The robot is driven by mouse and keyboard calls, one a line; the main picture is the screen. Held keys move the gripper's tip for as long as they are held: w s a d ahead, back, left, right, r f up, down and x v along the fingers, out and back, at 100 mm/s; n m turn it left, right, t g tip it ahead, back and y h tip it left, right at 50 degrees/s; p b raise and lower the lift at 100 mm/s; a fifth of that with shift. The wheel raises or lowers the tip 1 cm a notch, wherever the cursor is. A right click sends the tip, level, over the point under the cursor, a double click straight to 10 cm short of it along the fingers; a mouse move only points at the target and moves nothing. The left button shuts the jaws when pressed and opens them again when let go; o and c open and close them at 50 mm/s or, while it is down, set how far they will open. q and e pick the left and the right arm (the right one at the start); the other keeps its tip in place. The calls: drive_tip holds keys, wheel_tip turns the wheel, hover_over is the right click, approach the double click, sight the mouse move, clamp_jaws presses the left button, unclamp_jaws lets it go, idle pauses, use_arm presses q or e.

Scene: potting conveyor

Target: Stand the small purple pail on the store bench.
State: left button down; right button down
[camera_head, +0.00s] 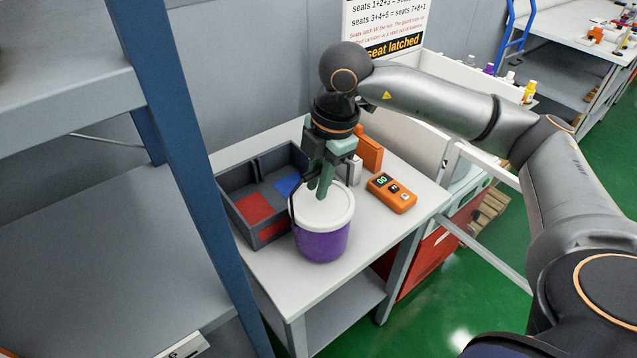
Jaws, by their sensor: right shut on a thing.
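The small purple pail (322,244) has a white lid and a dark handle, and it is upright over the front part of the grey bench (378,243). I cannot tell for sure whether its base touches the bench top. My right gripper (318,193) points down from above, just over the lid. It is shut on the pail, seemingly by the handle, though the fingers hide the exact grip. My left gripper is not in view.
A dark divided tray (238,215) with red and blue pieces stands left of the pail. An orange handheld device (391,193) lies to the right, with an orange box (369,153) behind. A blue rack post (180,150) rises close on the left.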

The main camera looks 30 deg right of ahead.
sight(330, 202)
drive_tip(key=shift+f, duration=0.5)
drive_tip(key=shift+f, duration=0.15)
drive_tip(key=c, duration=0.8)
unclamp_jaws()
drive_tip(key=shift+c, duration=0.2)
wheel_tip(330, 202, up, 12)
drive_tip(key=s+d, duration=0.1)
drive_tip(key=shift+s+d, duration=0.2)
drive_tip(key=shift+s, duration=0.1)
